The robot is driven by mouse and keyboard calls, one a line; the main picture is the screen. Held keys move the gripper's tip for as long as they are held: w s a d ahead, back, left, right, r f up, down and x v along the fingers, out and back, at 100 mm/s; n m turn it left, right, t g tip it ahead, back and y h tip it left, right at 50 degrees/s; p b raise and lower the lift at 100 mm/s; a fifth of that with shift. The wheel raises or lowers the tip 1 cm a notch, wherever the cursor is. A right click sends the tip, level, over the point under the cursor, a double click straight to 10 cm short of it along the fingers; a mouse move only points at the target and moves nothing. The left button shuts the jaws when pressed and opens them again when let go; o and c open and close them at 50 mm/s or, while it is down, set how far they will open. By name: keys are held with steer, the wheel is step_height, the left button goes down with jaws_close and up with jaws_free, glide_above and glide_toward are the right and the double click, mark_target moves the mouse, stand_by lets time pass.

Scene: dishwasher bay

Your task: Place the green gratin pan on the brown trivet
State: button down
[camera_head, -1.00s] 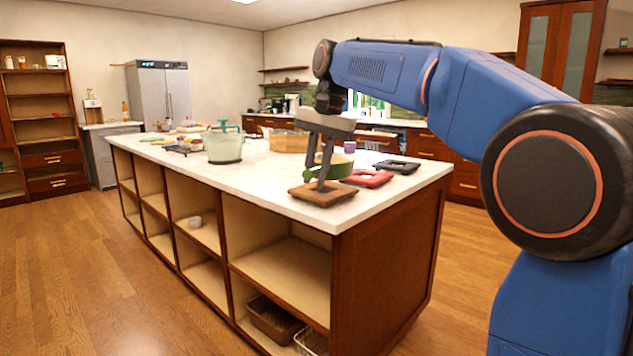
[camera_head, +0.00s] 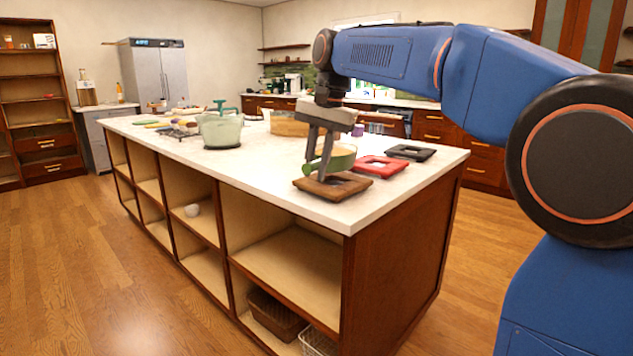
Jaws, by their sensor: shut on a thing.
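The green gratin pan (camera_head: 343,161) is at the near right end of the island counter, its inside pale. My gripper (camera_head: 320,176) points down and is shut on the pan's near left edge, hiding part of it. The brown trivet (camera_head: 352,187) lies flat near the counter's front right corner. In this view the pan is just above and behind the trivet's middle, overlapping its far edge. I cannot tell whether the pan touches the trivet.
A red trivet (camera_head: 393,170) and a black trivet (camera_head: 427,154) lie to the right, close by. The white counter (camera_head: 265,165) between pot and trivet is clear.

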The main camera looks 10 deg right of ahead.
steer(key=shift+f, duration=1.95)
steer(key=c, duration=1.6)
jaws_free()
steer(key=r, duration=0.4)
steer(key=s+d+r, duration=0.1)
steer(key=r, duration=0.3)
steer(key=d+r, duration=0.1)
steer(key=r, duration=0.2)
steer(key=shift+s+r, duration=0.2)
steer(key=shift+r, duration=0.2)
steer(key=s+d+f+n+t, duration=0.1)
steer(key=s+d+f, duration=0.3)
steer(key=s+f, duration=0.6)
steer(key=s+d+f+n+t+h, duration=0.1)
steer(key=s+d+f+n, duration=0.2)
steer(key=s+f, duration=0.7)
steer(key=s+d+f+n+t, duration=0.1)
steer(key=s+d+f, duration=0.4)
steer(key=s+f, duration=0.6)
step_height(320, 180, down, 3)
steer(key=shift+f+n+t+h, duration=0.1)
steer(key=shift+n+t+h, duration=0.25)
steer(key=shift+n, duration=0.55)
